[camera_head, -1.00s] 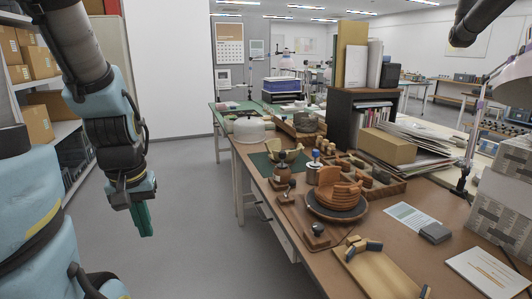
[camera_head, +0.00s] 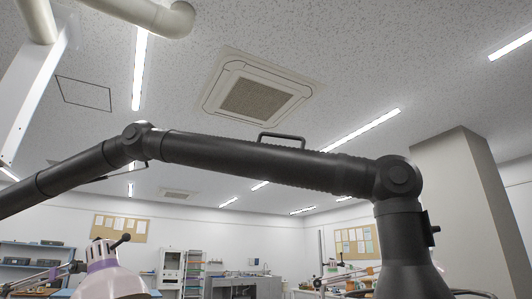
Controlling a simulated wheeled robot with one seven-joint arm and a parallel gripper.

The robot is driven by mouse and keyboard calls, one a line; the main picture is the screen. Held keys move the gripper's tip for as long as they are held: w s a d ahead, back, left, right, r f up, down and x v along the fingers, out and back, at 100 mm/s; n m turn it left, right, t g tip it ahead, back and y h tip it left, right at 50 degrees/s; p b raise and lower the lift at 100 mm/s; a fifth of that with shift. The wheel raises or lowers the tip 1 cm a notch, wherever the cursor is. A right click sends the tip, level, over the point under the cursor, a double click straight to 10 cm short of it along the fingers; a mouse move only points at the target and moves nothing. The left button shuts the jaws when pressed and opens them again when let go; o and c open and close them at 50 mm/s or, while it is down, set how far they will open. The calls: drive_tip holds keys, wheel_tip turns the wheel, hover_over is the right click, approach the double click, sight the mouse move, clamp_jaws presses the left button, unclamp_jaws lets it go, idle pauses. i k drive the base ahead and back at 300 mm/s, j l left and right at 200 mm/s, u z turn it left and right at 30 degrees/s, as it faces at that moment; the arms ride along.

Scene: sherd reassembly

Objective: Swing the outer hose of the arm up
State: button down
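A black jointed extraction arm (camera_head: 260,157) spans the head view. Its left section (camera_head: 70,172) rises from the left edge to an elbow joint (camera_head: 137,135). Its long ribbed hose section runs from there, sloping slightly down to the right, to a second joint (camera_head: 398,180). A thin black handle (camera_head: 282,139) stands on top of this section. Below the second joint hangs a black hood (camera_head: 408,262), cut off by the bottom edge, with a small knob on its right side. My gripper is out of view.
A pale lamp head (camera_head: 107,278) is at the bottom left. A white pipe (camera_head: 150,14) and a white post (camera_head: 35,85) are at the upper left. A grey pillar (camera_head: 465,200) stands right. Shelves and benches are far behind.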

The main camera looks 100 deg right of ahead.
sight(389, 176)
drive_tip(key=z, duration=3.5)
drive_tip(key=i+l+u, duration=0.2)
drive_tip(key=l+u, duration=0.15)
drive_tip(key=i+l+u, duration=0.15)
drive_tip(key=l+u, duration=0.25)
drive_tip(key=i+l+u, duration=0.1)
drive_tip(key=l+u, duration=0.25)
drive_tip(key=l, duration=0.15)
drive_tip(key=l+u, duration=0.4)
drive_tip(key=i+l, duration=0.05)
